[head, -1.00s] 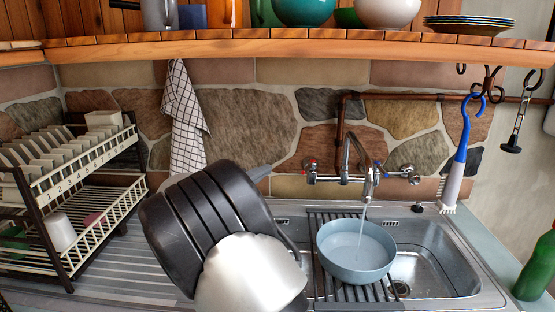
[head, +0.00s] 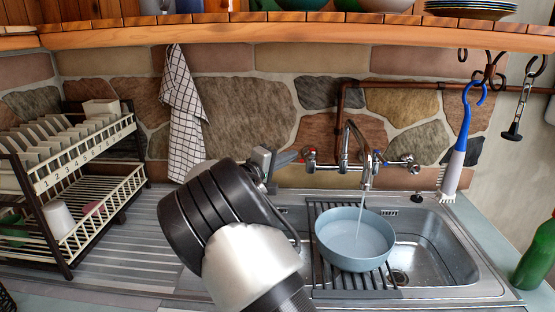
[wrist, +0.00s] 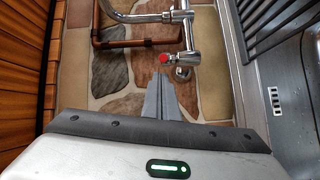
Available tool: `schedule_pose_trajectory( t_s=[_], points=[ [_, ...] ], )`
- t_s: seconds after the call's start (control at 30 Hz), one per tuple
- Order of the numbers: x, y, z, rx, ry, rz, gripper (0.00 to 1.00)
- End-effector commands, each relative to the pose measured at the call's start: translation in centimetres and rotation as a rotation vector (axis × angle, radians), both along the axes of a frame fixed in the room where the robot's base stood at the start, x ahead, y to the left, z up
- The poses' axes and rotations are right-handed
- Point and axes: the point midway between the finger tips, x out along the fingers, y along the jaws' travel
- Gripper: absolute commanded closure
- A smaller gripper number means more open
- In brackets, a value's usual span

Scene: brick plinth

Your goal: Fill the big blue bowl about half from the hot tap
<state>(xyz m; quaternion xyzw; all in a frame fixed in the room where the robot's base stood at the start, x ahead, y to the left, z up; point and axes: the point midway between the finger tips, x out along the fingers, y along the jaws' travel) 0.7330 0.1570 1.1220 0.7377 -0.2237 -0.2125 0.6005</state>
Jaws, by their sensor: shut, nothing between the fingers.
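The big blue bowl (head: 355,262) stands upright on the dark rack over the sink, below the mixer spout (head: 368,165). A thin stream of water (head: 360,205) falls from the spout into it. Water seems to be in the bowl, but its level is hard to judge. The red-marked hot tap handle (head: 309,155) is at the left of the mixer and also shows in the wrist view (wrist: 164,58). My gripper (head: 296,156) is shut and empty, its fingertips close to the hot handle. I cannot tell whether they touch. In the wrist view, my fingers (wrist: 161,78) point at it.
The blue-marked tap handle (head: 410,163) is at the right of the mixer. A dish rack (head: 75,180) stands at left, and a checked towel (head: 184,110) hangs on the wall. A wooden shelf (head: 300,32) overhangs above. A green bottle (head: 537,255) stands at the right edge.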

Motion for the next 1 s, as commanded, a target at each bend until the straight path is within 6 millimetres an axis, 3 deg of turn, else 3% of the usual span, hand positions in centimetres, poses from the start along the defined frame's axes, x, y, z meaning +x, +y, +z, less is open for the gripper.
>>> schedule_pose_trajectory(
  t_s=[0.57,1.0],
  points=[
    [-0.5,-1.2,-0.1,-0.001,-0.002,0.009,1.0],
    [-2.1,-4.3,0.2,-0.001,0.005,0.131,1.0]
  ],
)
